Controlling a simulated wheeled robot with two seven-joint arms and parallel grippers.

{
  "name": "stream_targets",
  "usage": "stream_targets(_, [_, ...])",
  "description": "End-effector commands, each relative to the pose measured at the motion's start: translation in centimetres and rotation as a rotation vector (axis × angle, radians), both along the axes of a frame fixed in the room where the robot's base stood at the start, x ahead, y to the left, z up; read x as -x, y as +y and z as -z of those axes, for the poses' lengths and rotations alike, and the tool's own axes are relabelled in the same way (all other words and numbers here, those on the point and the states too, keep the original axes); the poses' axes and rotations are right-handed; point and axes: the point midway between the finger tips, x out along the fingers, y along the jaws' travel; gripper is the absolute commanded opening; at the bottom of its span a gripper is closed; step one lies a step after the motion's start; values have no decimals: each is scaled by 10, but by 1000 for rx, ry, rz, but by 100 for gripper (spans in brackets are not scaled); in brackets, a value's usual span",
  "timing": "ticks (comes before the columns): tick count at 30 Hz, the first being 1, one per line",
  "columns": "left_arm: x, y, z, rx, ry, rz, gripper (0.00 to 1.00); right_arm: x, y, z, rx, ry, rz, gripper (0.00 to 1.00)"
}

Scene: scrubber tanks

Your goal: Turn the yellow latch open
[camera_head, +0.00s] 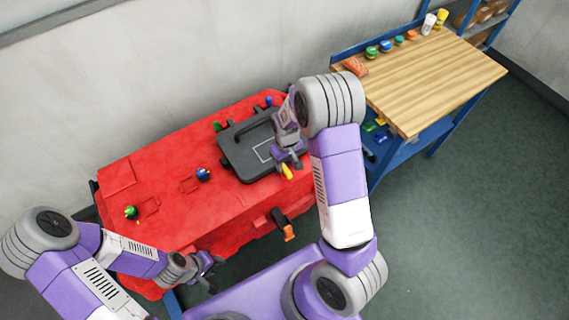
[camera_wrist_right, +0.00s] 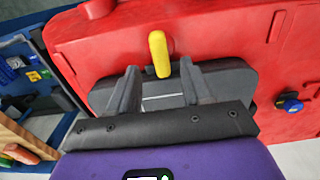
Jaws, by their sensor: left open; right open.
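The yellow latch (camera_head: 287,171) sits at the front edge of the dark grey lid (camera_head: 235,140) on top of the red tank. In the right wrist view the yellow latch (camera_wrist_right: 159,54) stands upright in the picture, between and just beyond my open fingertips. My right gripper (camera_head: 287,160) is open over the lid, close to the latch; its two fingers also show in the right wrist view (camera_wrist_right: 160,78). I cannot tell whether a finger touches the latch. My left gripper (camera_head: 212,268) is open and empty at the tank's front side, away from the latch.
The red tank (camera_head: 120,180) carries small blue and green valves, and an orange-tipped handle (camera_head: 289,232) juts from its front. A wooden-topped workbench (camera_head: 440,75) with bottles and small parts stands at the right. The floor at the lower right is clear.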

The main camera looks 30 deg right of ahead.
Motion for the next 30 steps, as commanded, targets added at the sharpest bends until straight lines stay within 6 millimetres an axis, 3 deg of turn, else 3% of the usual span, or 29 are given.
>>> stream_targets(7, [0, 0, 3, 0, 0, 0, 43, 0, 0, 34, -1, 1, 0, 49])
stream_targets(18, [0, 0, 3, 0, -1, 0, 43, 0, 0, 40, -1, -2, 0, 49])
stream_targets(27, [0, 0, 3, 0, -1, 0, 43, 0, 0, 40, -1, -2, 1, 3])
stream_targets(30, [0, 0, 3, 0, -1, 0, 43, 0, 0, 40, -1, -2, 1, 0])
